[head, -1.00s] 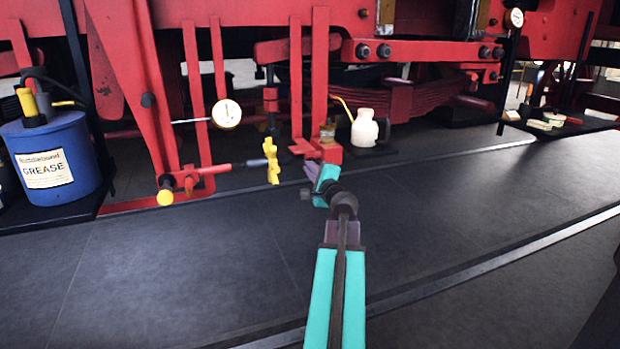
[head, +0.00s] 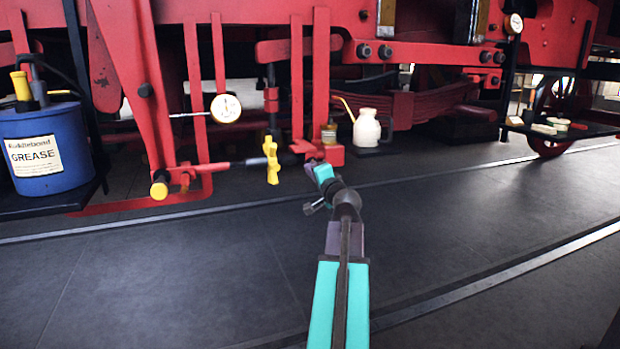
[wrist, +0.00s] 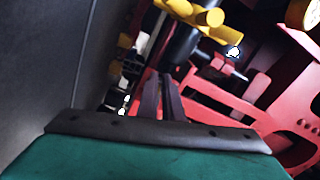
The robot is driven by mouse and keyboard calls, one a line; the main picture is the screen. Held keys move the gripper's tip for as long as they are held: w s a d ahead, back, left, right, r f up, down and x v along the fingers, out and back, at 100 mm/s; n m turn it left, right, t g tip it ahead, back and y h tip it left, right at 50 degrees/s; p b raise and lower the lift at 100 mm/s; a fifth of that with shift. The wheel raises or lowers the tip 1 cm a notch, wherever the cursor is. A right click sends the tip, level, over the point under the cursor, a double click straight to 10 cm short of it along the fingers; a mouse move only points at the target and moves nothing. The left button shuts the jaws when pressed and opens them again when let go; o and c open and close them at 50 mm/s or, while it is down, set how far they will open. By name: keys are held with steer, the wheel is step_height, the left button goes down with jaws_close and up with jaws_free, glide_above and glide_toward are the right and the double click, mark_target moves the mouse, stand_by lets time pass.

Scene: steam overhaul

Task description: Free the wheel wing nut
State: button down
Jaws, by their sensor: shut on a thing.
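A yellow, lobed wing nut (head: 271,160) sits at the end of a thin horizontal rod low on the red frame. In the wrist view a yellow lobed part (wrist: 195,14), which looks like the same nut, is at the top edge, partly cut off. My gripper (head: 312,165) is to the right of the nut in the head view, with a visible gap between them. In the wrist view my dark fingers (wrist: 160,90) are close together, pointing towards the dark shaft (wrist: 183,45) below the yellow part. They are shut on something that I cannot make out.
A blue grease bucket (head: 45,150) stands at the left. A dial gauge (head: 226,108) is above the nut. A small jar (head: 329,134) and a cream oil can (head: 367,128) are close behind my gripper. The dark floor (head: 190,270) in front is clear.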

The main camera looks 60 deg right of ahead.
steer(key=shift+s+d+r, duration=0.1)
steer(key=shift+d+r, duration=0.1)
stand_by(0.3)
steer(key=c, duration=2)
jaws_free()
steer(key=shift+o, duration=0.4)
steer(key=shift+f, duration=0.15)
steer(key=shift+a, duration=0.1)
steer(key=b+v, duration=0.8)
steer(key=v, duration=0.5)
steer(key=shift+a, duration=0.2)
